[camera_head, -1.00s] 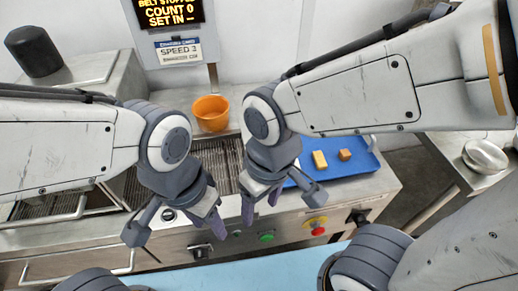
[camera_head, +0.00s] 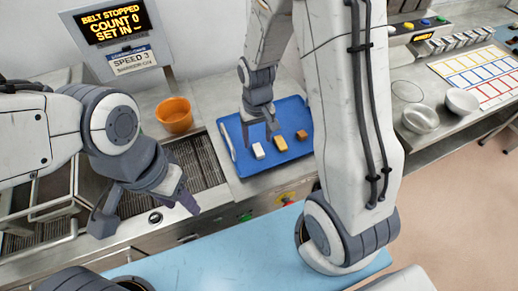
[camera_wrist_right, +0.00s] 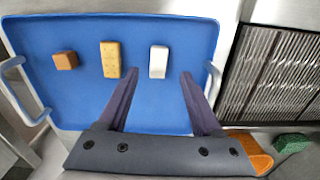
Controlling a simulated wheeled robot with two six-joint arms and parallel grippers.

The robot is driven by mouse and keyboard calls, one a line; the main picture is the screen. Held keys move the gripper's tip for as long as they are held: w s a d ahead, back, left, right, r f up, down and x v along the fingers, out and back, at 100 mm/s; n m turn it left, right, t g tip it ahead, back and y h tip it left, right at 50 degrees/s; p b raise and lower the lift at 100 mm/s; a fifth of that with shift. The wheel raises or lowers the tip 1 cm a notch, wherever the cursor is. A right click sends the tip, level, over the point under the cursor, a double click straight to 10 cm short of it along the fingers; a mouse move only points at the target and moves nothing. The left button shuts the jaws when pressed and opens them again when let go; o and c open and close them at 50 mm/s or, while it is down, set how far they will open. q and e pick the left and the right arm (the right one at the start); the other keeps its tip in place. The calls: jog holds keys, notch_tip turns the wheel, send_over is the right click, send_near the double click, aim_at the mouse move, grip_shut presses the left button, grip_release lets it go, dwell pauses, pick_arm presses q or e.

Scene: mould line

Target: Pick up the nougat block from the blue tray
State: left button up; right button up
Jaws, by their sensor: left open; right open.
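The blue tray (camera_head: 292,110) holds a white block (camera_head: 258,150), a yellow block (camera_head: 280,144) and a brown block (camera_head: 302,134) in a row. No label tells which is the nougat block. In the right wrist view, the white block (camera_wrist_right: 158,61) is plain, the yellow block (camera_wrist_right: 110,58) has specks and the brown block (camera_wrist_right: 66,60) is smallest. My right gripper (camera_wrist_right: 159,76) is open over the tray, its empty gap in line with the white block, which shows at the fingertips. Contact cannot be told. My left gripper (camera_head: 147,212) is open and empty before the belt.
An orange bowl (camera_head: 174,114) stands behind the grated belt (camera_head: 200,160). A display (camera_head: 110,22) reads belt stopped. Metal bowls (camera_head: 420,118) and a coloured grid sheet (camera_head: 480,75) lie on the right-hand counter. The tray has handles at its ends.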

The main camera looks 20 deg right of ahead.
aim_at(258, 149)
notch_tip(258, 149, down, 5)
jog(key=shift+d+r+p, duration=0.1)
jog(key=shift+d+p, duration=0.05)
jog(key=shift+p, duration=0.3)
grip_shut()
